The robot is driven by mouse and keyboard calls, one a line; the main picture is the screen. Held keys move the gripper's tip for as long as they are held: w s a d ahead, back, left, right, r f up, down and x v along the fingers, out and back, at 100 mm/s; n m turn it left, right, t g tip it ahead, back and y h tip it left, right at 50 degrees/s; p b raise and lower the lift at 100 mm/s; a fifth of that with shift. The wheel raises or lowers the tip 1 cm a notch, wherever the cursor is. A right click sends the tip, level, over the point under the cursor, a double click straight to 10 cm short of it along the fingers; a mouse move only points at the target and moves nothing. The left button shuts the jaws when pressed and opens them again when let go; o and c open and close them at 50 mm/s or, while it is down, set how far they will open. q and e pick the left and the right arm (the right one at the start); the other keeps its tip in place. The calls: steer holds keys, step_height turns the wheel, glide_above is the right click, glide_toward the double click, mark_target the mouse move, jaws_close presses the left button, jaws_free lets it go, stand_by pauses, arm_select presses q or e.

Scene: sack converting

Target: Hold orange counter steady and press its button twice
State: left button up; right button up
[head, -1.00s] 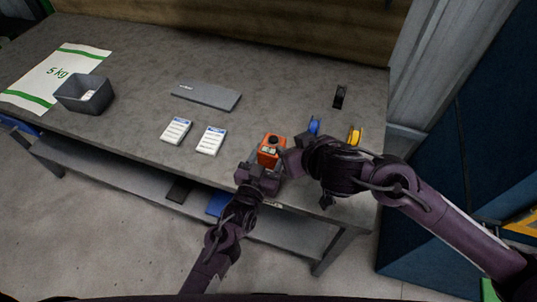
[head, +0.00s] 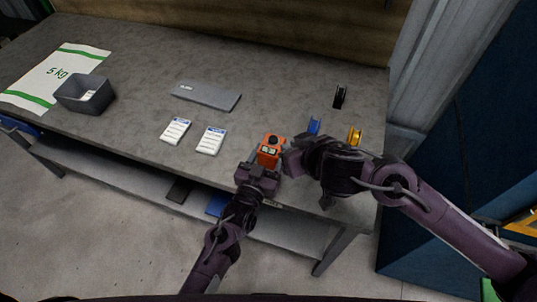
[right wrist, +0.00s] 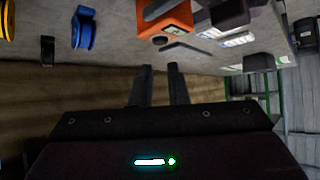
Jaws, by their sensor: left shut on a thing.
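The orange counter (head: 271,149) stands at the front edge of the workbench, with a dark round button (head: 273,140) on top and a small display on its face. My left gripper (head: 263,168) is shut on the counter from the front. My right gripper (head: 290,161) is just right of the counter, apart from it. In the right wrist view its two fingers (right wrist: 159,70) show a narrow gap with nothing between them.
Blue (head: 314,126), yellow (head: 354,136) and black (head: 340,97) spools stand to the right. Two white label cards (head: 210,140) (head: 175,131), a grey flat case (head: 206,96), a grey bin (head: 84,94) and a 5 kg sack (head: 58,75) lie left.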

jaws_close()
stand_by(0.3)
stand_by(1.1)
steer(key=r+n+g+y, duration=0.1)
steer(key=g+y, duration=0.1)
steer(key=g, duration=0.1)
glide_above(277, 140)
steer(key=shift+s+d+r, duration=0.2)
steer(key=shift+s+d, duration=0.1)
steer(key=shift+d, duration=0.1)
steer(key=r+g, duration=0.1)
steer(key=r+g+y, duration=0.2)
steer(key=r+g, duration=0.1)
steer(key=shift+w+a+r, duration=0.1)
steer(key=shift+w+a, duration=0.2)
steer(key=shift+a, duration=0.05)
steer(key=shift+f, duration=4.4)
